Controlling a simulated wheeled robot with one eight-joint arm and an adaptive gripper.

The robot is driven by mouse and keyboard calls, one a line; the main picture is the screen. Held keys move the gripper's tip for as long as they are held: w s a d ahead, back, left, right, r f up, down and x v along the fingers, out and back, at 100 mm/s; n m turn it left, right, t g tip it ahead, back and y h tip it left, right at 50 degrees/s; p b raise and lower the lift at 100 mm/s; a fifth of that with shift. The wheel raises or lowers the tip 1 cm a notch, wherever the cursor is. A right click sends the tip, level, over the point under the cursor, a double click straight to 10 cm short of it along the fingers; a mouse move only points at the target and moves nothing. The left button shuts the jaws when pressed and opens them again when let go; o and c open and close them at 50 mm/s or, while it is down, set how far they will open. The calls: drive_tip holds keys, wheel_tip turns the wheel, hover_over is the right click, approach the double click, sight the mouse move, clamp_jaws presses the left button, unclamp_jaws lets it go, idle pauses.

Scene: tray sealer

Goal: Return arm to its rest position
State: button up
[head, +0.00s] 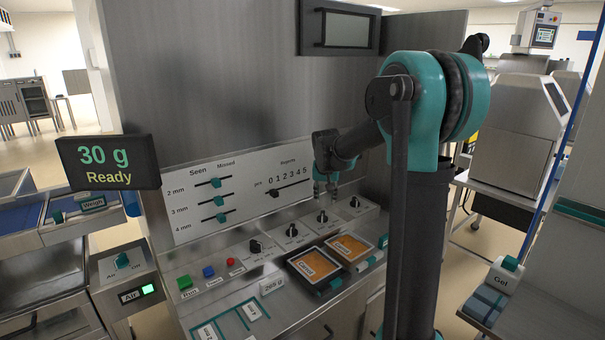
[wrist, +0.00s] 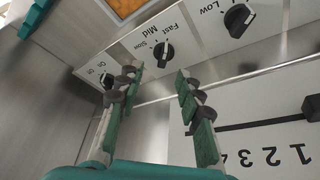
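My gripper (head: 325,192) is small in the head view, in front of the steel panel, above the row of black knobs. In the wrist view my gripper (wrist: 161,76) shows two teal and grey fingers spread apart with nothing between them. My arm, teal and dark grey, is bent and reaches forward and left over the machine. Near the fingertips in the wrist view is a Slow/Mid/Fast knob (wrist: 163,52); the fingers look clear of it, but the exact gap is hard to tell. An on/off knob (wrist: 106,78) is partly hidden behind the left finger.
The slider panel (head: 240,195) stands left of my gripper. Two orange-filled trays (head: 313,264) (head: 348,246) lie below the knobs. A display (head: 108,162) reads "30 g Ready". The green Run button (head: 186,284) is at the front left.

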drive_tip(key=s+d+f, duration=0.1)
drive_tip(key=s+f, duration=0.3)
drive_tip(key=s, duration=0.7)
drive_tip(key=s+d+f+n, duration=0.1)
drive_tip(key=s+f, duration=0.3)
drive_tip(key=s, duration=0.7)
drive_tip(key=s+d+f+n+y, duration=0.1)
drive_tip(key=s+f, duration=0.3)
drive_tip(key=s, duration=0.8)
drive_tip(key=shift+d+f, duration=0.3)
drive_tip(key=shift+d, duration=0.5)
